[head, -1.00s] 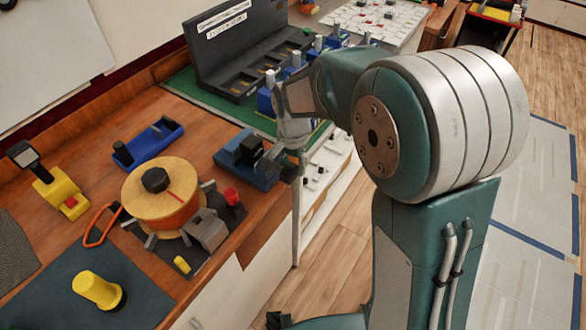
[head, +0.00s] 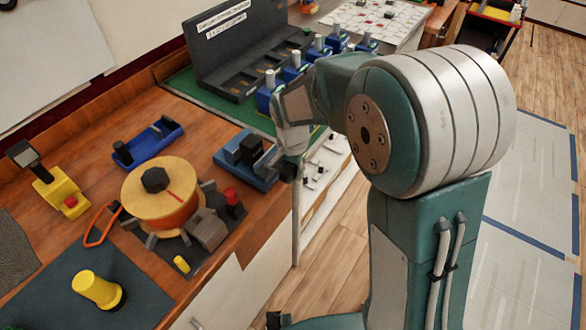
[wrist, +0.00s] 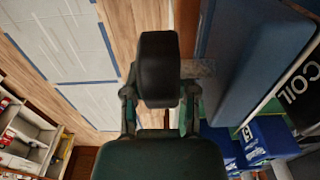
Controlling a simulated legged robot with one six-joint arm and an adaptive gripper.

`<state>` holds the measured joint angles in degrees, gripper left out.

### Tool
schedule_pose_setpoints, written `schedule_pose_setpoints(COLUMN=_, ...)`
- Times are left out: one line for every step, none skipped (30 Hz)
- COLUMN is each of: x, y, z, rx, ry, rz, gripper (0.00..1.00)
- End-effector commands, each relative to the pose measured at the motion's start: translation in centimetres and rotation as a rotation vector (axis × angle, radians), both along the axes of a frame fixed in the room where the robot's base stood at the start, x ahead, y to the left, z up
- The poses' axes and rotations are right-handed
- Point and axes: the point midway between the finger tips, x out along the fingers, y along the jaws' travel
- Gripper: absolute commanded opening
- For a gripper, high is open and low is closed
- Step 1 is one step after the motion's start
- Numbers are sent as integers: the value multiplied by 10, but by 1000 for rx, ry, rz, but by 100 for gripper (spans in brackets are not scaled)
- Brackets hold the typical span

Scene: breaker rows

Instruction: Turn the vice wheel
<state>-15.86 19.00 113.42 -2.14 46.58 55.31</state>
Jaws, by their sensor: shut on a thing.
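The blue vice (head: 235,158) with dark jaws sits at the bench's front edge. My gripper (head: 290,168) is at its right end, beyond the bench edge.
A wooden-topped spool (head: 160,190) and a red knob (head: 234,197) stand left and below the vice. Blue breakers (head: 268,97) line the dark panel (head: 220,45) behind. A pale post (head: 296,225) stands below my gripper. The floor at right is open.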

Motion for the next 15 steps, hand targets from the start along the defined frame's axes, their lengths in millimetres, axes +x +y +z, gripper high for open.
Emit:
schedule_pose_setpoints(x=1, y=1, z=1, rx=-8, ry=-19, rz=1, gripper=0)
schedule_pose_setpoints(x=1, y=1, z=2, rx=-16, ry=-28, rz=3, gripper=0)
schedule_pose_setpoints(x=1, y=2, z=2, rx=-27, ry=-42, rz=3, gripper=0)
schedule_pose_setpoints(x=1, y=2, z=2, rx=-35, ry=-55, rz=5, gripper=0)
schedule_pose_setpoints(x=1, y=2, z=2, rx=-46, ry=-67, rz=4, gripper=0)
schedule_pose_setpoints(x=1, y=2, z=3, rx=-59, ry=-86, rz=4, gripper=0)
schedule_pose_setpoints(x=1, y=2, z=3, rx=-70, ry=-101, rz=4, gripper=0)
schedule_pose_setpoints(x=1, y=2, z=3, rx=-82, ry=-115, rz=6, gripper=0)
schedule_pose_setpoints(x=1, y=2, z=4, rx=-98, ry=-137, rz=6, gripper=0)
schedule_pose_setpoints(x=1, y=2, z=4, rx=-111, ry=-153, rz=6, gripper=0)
schedule_pose_setpoints(x=1, y=2, z=4, rx=-123, ry=-169, rz=6, gripper=0)
schedule_pose_setpoints(x=1, y=3, z=5, rx=-141, ry=-192, rz=9, gripper=0)
schedule_pose_setpoints(x=1, y=3, z=5, rx=-154, ry=-208, rz=9, gripper=0)
schedule_pose_setpoints(x=1, y=3, z=5, rx=-167, ry=-225, rz=8, gripper=0)
schedule_pose_setpoints(x=0, y=3, z=6, rx=-184, ry=-247, rz=9, gripper=0)
